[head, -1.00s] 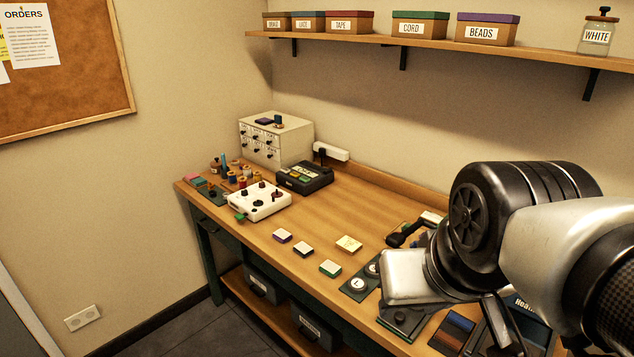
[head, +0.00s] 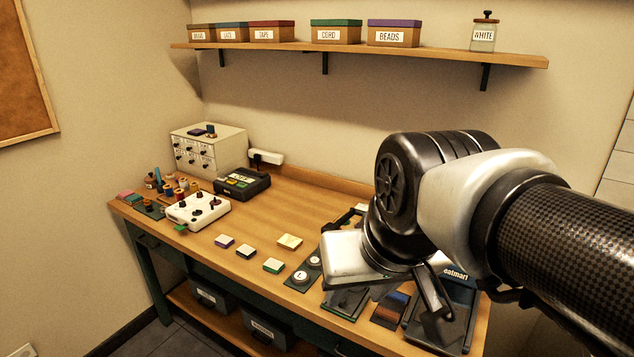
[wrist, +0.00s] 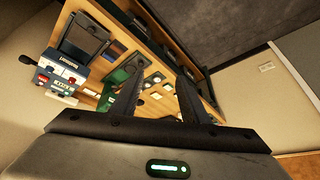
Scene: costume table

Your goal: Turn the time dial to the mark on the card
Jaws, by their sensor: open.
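A device with a blue and white front panel, small knobs and a dark lever (wrist: 60,80) is at the left of the wrist view, beside a dark flat plate. A dark unit lettered "eatmart" (head: 455,272) stands at the right of the bench in the head view, partly behind my arm. I cannot tell which knob is the time dial, nor read a mark. A cream card (head: 289,241) lies mid-bench. My gripper (wrist: 157,76) is open, with nothing between its fingers, above the bench's right part. In the head view my wrist hides much of it.
The bench (head: 300,205) holds a white knobbed box (head: 197,209), a black device (head: 242,182), a drawer cabinet (head: 208,150) and several small pads at the front. A dark green board with round dials (head: 303,274) lies left of my wrist. A wall shelf (head: 360,52) runs above. The bench's back middle is clear.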

